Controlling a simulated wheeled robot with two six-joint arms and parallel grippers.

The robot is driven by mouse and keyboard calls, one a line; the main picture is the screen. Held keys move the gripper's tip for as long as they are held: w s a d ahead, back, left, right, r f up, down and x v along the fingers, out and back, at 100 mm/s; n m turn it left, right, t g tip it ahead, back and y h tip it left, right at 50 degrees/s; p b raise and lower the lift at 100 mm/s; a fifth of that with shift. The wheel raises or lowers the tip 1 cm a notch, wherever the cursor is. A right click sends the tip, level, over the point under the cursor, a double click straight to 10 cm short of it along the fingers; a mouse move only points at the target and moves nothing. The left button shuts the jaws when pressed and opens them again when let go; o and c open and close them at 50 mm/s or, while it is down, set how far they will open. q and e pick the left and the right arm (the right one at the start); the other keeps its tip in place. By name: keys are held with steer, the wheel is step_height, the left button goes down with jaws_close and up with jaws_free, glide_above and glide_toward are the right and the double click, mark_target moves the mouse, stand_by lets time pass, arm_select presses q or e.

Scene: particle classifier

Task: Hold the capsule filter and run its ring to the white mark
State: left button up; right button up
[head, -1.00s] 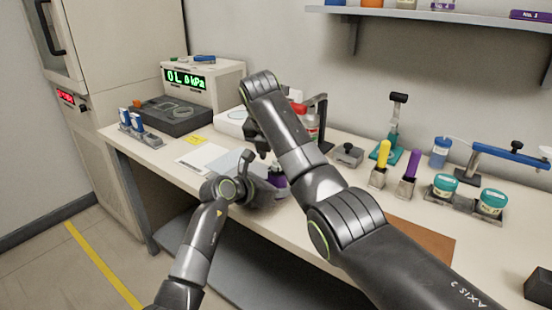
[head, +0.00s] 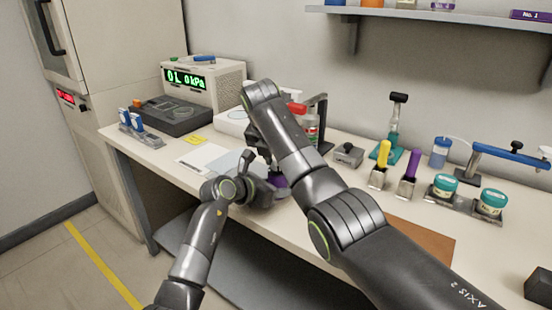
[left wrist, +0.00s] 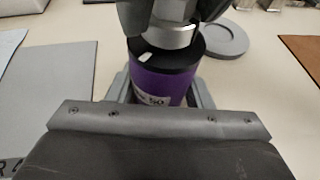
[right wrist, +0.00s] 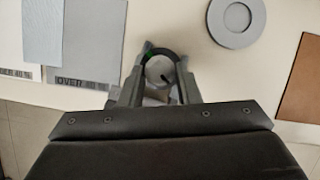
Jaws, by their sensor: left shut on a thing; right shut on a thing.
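The capsule filter (left wrist: 163,84) is a purple cylinder with a black upper band, a white mark (left wrist: 147,57) on that band and a silver ring (left wrist: 172,40) on top. It stands upright; a little purple (head: 277,182) shows in the head view. My left gripper (left wrist: 160,90) is shut around the purple body from the side. My right gripper (right wrist: 160,62) reaches down from above and is shut on the ring. In the right wrist view, a green mark (right wrist: 149,56) shows on the dark rim between its fingers. The white mark is hidden there.
A grey round disc (right wrist: 237,20) lies on the bench beside the filter. Grey cards (right wrist: 80,45) lie on the other side, and a brown mat (right wrist: 302,85) lies beyond the disc. A pressure display (head: 186,79) stands at the back left.

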steer(key=shift+m, duration=0.6)
steer(key=o, duration=1)
steer(key=shift+r, duration=0.1)
steer(key=v, duration=1.1)
steer(key=shift+a+r, duration=0.3)
steer(key=shift+r, duration=0.05)
steer(key=shift+s, duration=0.1)
steer(key=shift+c, duration=0.2)
